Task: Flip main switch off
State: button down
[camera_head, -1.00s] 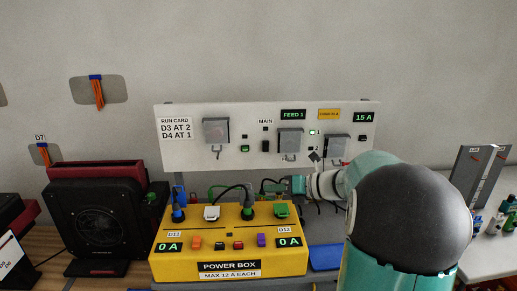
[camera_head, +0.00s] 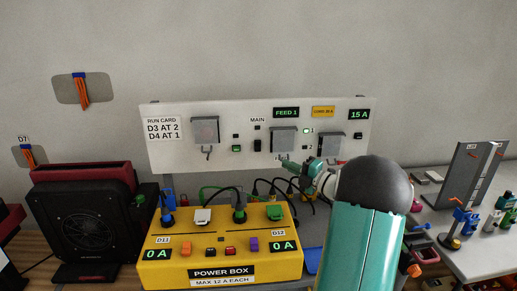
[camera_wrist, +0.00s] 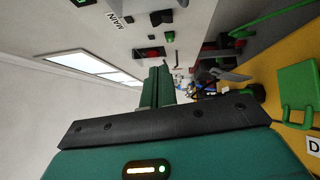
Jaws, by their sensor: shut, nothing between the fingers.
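The MAIN switch (camera_head: 257,145) is a small black rocker on the white wall panel, below the MAIN label. In the wrist view a black switch (camera_wrist: 160,18) shows near the panel's MAIN label. My gripper (camera_head: 290,166) is shut and empty at the panel's lower edge, right of and below the MAIN switch, apart from it. In the wrist view the closed teal fingers (camera_wrist: 160,84) point along the panel. Whether the fingertips touch the panel cannot be told.
Covered switches (camera_head: 205,130) and (camera_head: 284,142) flank MAIN. The yellow power box (camera_head: 222,262), with plugs and cables, stands below the panel. A black fan unit (camera_head: 85,225) stands at left. A grey table with small parts (camera_head: 470,258) is at right.

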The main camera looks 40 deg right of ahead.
send_near(256, 145)
jog(key=w+a, duration=0.2)
jog(key=a, duration=0.1)
jog(key=w, duration=0.1)
jog(key=w+d, duration=0.1)
jog(key=w, duration=0.1)
jog(key=shift+w+d+r, duration=0.3)
jog(key=shift+w, duration=0.05)
jog(key=shift+d, duration=0.1)
